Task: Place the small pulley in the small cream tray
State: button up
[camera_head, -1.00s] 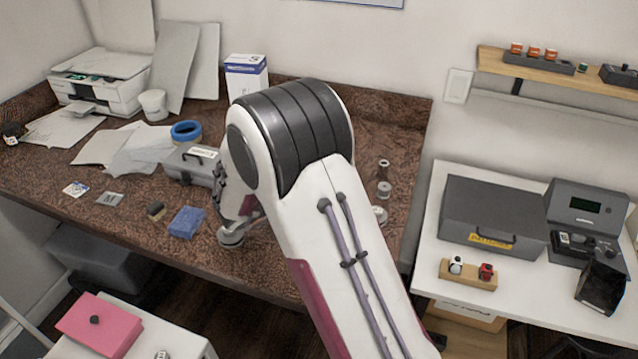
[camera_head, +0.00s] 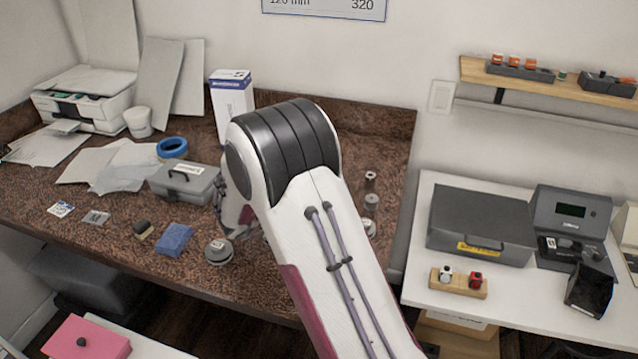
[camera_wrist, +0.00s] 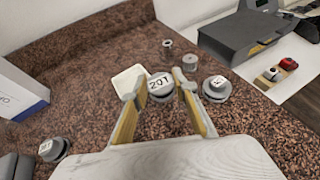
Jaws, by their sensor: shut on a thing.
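My gripper (camera_wrist: 157,105) shows in the wrist view, its two yellow-sided fingers closed around a grey pulley with a pale top (camera_wrist: 161,84) marked something like "20T". The small cream tray (camera_wrist: 128,79) lies on the counter just beyond the left finger. The pulley and finger overlap its right side in the picture. I cannot tell how high the pulley is above the counter. Another pulley (camera_wrist: 216,88) stands to the right, and one (camera_wrist: 53,148) stands at lower left; the head view shows a pulley (camera_head: 219,250) near the counter's front edge. My arm hides the gripper and tray there.
Two small metal parts (camera_wrist: 167,47) (camera_wrist: 190,62) stand beyond the gripper. A white and blue box (camera_wrist: 22,92) stands at left. A grey toolbox (camera_head: 185,184) and blue sponge (camera_head: 174,240) lie left of my arm. A white table (camera_head: 420,215) adjoins at right.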

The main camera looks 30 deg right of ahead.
jog(key=w+d+r, duration=0.2)
jog(key=w+d, duration=0.4)
jog(key=w, duration=0.6)
jog(key=shift+n+t, duration=0.4)
jog(key=shift+d, duration=0.1)
jog(key=shift+f, duration=3.05)
jog(key=shift+f, duration=1.9)
jog(key=shift+f, duration=0.1)
